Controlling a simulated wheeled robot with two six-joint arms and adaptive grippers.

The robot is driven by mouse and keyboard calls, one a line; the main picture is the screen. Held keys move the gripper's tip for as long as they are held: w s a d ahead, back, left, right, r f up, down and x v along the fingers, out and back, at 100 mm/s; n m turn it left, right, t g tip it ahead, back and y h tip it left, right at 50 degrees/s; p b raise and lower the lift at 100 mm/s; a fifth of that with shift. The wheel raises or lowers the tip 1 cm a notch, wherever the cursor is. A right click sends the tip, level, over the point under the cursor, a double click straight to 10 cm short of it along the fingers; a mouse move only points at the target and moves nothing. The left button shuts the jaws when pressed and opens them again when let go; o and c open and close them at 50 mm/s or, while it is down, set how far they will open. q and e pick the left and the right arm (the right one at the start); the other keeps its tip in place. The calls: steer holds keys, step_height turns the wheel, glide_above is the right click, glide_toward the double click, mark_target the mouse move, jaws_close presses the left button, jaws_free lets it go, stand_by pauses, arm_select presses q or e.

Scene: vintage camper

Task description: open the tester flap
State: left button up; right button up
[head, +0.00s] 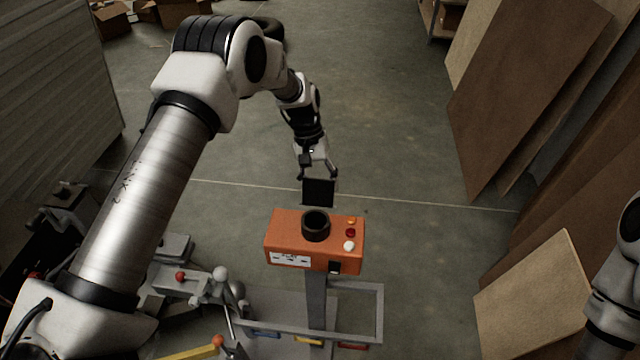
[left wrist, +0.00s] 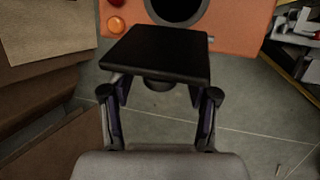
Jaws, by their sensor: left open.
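The orange tester box (head: 285,238) stands on a grey post in the head view. A round black opening (head: 316,226) on its top is uncovered. The flap, a square black plate (head: 318,192), is at the box's far edge, swung away from the opening. In the left wrist view the flap (left wrist: 158,52) is large and partly overlaps the orange box (left wrist: 232,15). My left gripper (head: 317,174) is open at the flap's far side, its fingers (left wrist: 160,95) spread below the flap in the wrist view. Contact cannot be told. My right gripper is out of view.
Orange, red and white buttons (head: 350,233) are on the box's right side. A metal frame and clutter (head: 190,285) lie left of and below the box. Brown boards (head: 530,85) lean at the right. The floor (head: 400,150) beyond the box is clear.

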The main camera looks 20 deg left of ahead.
arm_select(q)
steer(key=v, duration=1.1)
steer(key=shift+r, duration=0.25)
steer(key=shift+a, duration=0.1)
